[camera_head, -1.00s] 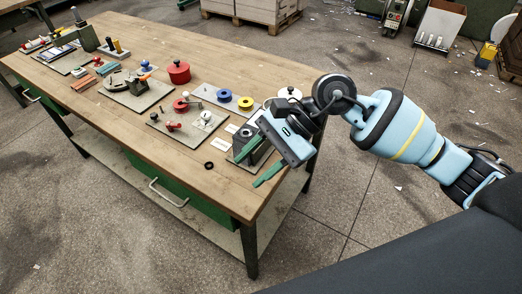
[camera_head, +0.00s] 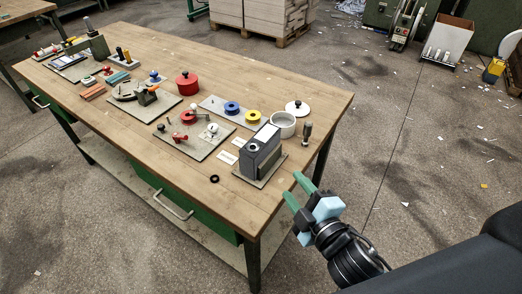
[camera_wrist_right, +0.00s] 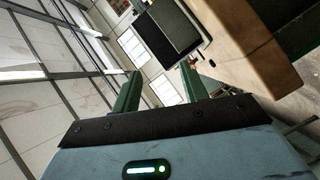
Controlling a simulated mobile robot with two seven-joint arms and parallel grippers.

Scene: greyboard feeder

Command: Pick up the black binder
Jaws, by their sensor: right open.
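The black binder (camera_head: 252,164) stands upright on a grey plate (camera_head: 249,181) near the table's front right corner. In the right wrist view a dark block with a pale edge, apparently the binder (camera_wrist_right: 168,32), shows above the fingertips. My right gripper (camera_head: 294,186) is open and empty, with two green fingers. It is to the right of and nearer than the binder, by the table's right edge, and does not touch it. Both fingers also show in the right wrist view (camera_wrist_right: 161,69), spread apart. My left gripper is not in view.
A white cup (camera_head: 283,128) and a dark-handled tool (camera_head: 306,134) stand behind the binder. A small black ring (camera_head: 214,179) lies to its left. Boards with red, blue and yellow parts cover the table (camera_head: 150,50) further left.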

